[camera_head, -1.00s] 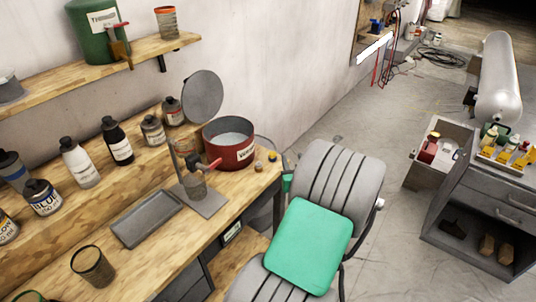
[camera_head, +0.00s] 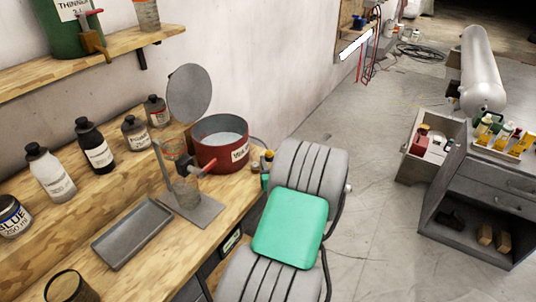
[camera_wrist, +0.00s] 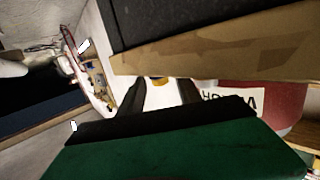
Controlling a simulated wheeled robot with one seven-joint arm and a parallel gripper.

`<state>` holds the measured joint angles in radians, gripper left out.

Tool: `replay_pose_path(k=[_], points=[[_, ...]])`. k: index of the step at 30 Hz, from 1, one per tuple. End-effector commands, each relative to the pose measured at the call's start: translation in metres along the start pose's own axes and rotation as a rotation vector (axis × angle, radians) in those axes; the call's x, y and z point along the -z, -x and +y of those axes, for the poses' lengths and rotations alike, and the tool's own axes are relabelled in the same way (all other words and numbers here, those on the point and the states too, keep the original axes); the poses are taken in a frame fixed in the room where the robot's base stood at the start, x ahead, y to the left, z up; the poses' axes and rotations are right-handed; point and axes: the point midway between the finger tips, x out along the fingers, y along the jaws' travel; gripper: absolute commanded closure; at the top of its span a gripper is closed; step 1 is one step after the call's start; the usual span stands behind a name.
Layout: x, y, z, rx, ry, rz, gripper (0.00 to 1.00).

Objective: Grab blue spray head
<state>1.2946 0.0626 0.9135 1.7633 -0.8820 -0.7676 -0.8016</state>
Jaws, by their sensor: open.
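I cannot pick out a blue spray head for certain in either view. A small blue item (camera_head: 358,23) sits on a far wall shelf in the head view, too small to identify. Several small bottles (camera_head: 504,135) with yellow and bluish-green parts stand on the cart at the right; their details are unclear. My gripper (camera_wrist: 160,92) shows in the wrist view as two dark fingers standing apart, with nothing seen between them. It is not clearly seen in the head view.
The wooden bench (camera_head: 112,207) holds a red pot (camera_head: 221,158), a grey tray (camera_head: 132,234) and several dark-capped bottles (camera_head: 96,147). The cart (camera_head: 480,215) has a drawer (camera_head: 418,167) pulled out with red and white items inside. Floor between bench and cart is partly clear.

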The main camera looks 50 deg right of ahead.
Motion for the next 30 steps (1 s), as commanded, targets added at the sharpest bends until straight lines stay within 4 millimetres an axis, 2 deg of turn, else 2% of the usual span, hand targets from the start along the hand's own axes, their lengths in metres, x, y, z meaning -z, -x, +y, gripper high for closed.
replay_pose_path(k=[2,6,14,27,30], points=[[0.006,-0.013,0.0,0.004,0.0,-0.002,0.59],[0.003,-0.033,-0.001,0.004,0.0,-0.002,0.59],[0.002,-0.038,-0.001,0.004,0.001,-0.001,0.59],[0.002,-0.038,-0.002,0.005,0.001,-0.001,0.94],[0.002,-0.037,-0.002,0.005,0.001,-0.001,1.0]])
